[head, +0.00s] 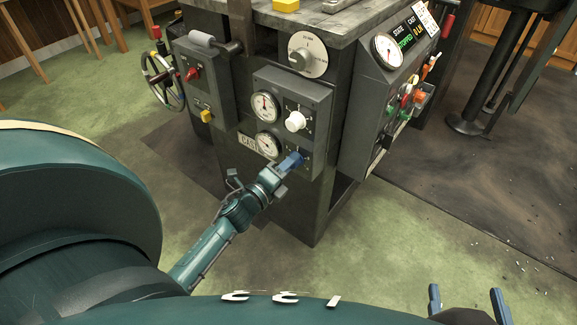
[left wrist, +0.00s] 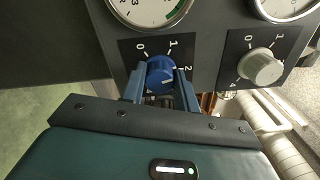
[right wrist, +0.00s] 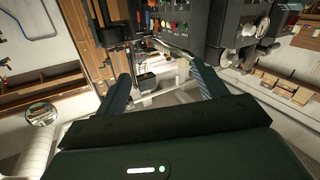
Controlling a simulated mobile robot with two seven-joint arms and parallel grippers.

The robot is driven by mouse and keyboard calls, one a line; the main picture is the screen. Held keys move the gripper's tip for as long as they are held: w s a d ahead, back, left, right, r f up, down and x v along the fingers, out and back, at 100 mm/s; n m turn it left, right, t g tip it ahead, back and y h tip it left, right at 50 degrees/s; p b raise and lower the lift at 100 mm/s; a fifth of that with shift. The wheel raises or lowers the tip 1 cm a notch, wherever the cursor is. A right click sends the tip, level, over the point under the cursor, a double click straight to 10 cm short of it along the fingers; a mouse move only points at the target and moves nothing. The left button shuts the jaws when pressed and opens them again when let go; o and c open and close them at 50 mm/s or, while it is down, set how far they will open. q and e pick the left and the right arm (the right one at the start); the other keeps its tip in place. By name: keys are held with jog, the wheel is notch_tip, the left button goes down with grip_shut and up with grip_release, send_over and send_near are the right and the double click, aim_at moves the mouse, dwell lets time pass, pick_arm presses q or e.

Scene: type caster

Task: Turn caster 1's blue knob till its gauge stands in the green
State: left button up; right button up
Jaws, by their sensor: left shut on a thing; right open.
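The blue knob (head: 293,160) sits low on the dark control box of the caster, right of the lower gauge (head: 268,144). My left gripper (head: 283,167) is shut on it. In the left wrist view the blue knob (left wrist: 160,71) is between the two fingers, with dial numbers 0, 1 and 2 around it and a pale mark toward its right side. The gauge beside it (left wrist: 150,10) is cut off at the top edge. Part of a green band shows, but no needle. My right gripper (head: 465,302) is open and empty, away from the machine.
A white knob (head: 295,121) and an upper gauge (head: 264,106) share the box. A large grey dial (head: 307,54) is above it. A box with a red switch (head: 192,73) is at left; an angled panel with levers (head: 413,95) is at right. Floor in front is open.

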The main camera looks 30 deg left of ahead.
pick_arm(q)
jog(key=m+b, duration=0.1)
jog(key=m, duration=0.3)
pick_arm(e)
jog(key=shift+a+n+t+y, duration=0.3)
jog(key=shift+n+t+y, duration=0.1)
jog(key=shift+y, duration=0.1)
pick_arm(q)
jog(key=o, duration=1)
jog(key=shift+c, duration=0.2)
pick_arm(e)
jog(key=shift+r, duration=0.1)
pick_arm(q)
jog(key=s+a, duration=0.1)
jog(key=s, duration=1.2)
jog(key=shift+p, duration=0.4)
pick_arm(e)
jog(key=shift+d+m+g+h, duration=0.25)
jog(key=shift+m+g+h, duration=0.05)
jog(key=shift+g+h, duration=0.1)
